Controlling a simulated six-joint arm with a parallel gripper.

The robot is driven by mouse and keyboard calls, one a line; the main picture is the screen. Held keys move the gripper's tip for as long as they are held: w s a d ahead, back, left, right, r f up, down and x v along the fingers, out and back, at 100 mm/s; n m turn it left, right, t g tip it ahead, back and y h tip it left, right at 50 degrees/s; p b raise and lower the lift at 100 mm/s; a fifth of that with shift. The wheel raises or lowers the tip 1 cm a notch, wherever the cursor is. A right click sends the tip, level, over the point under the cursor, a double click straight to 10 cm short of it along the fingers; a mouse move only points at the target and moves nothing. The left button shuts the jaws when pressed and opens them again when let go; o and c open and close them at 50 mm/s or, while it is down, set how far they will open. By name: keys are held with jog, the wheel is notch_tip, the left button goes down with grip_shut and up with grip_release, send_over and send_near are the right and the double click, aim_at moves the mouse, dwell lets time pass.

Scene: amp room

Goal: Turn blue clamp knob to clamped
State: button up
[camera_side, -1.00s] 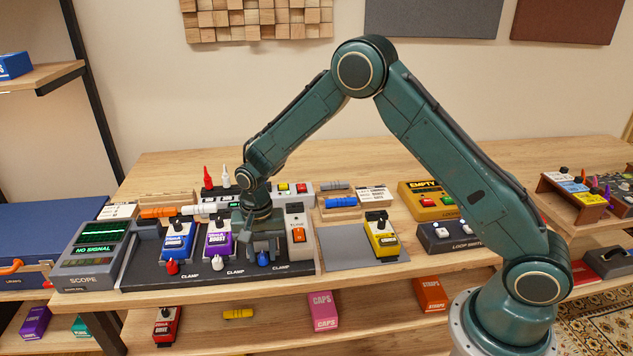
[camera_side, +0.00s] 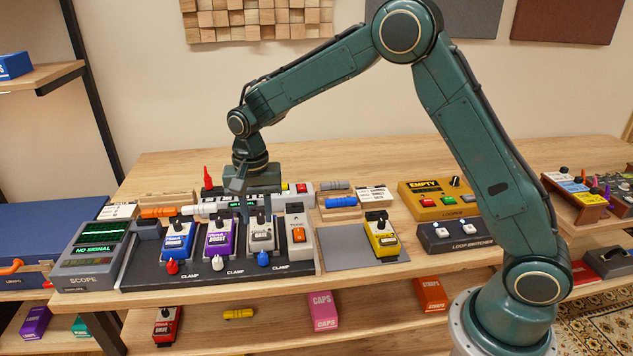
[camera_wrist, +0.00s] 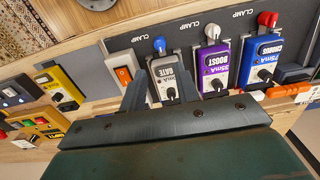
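The blue clamp knob (camera_side: 263,259) sits at the front edge of the dark pedalboard (camera_side: 210,277), in front of the grey GATE pedal (camera_side: 261,238). In the wrist view the blue knob (camera_wrist: 159,44) is at top centre, just off the end of the GATE pedal (camera_wrist: 168,77). Its exact turn is too small to read. My gripper (camera_side: 243,194) is above and behind the pedals, apart from the knob. In the wrist view my gripper (camera_wrist: 167,78) shows two spread fingers with nothing held between them.
The purple BOOST pedal (camera_side: 219,238) and blue CHORUS pedal (camera_side: 178,241) stand to the left, with a white knob (camera_side: 218,262) and a red knob (camera_side: 172,266) in front. A TUNE pedal (camera_side: 300,243) is close on the right. The grey mat (camera_side: 344,250) has free room left of the yellow pedal (camera_side: 382,238).

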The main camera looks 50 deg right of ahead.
jog(key=shift+r, duration=1.3)
jog(key=s+d+r+n+t, duration=0.1)
jog(key=s+d+r+n, duration=0.1)
jog(key=s+r, duration=0.5)
jog(key=s+d+r+n+t, duration=0.2)
jog(key=s+r+n, duration=0.1)
jog(key=s+r, duration=0.45)
jog(key=s+d+n+t, duration=0.2)
jog(key=s+n, duration=0.2)
jog(key=s, duration=1.3)
jog(key=shift+d+f+t, duration=0.3)
jog(key=shift+f, duration=0.05)
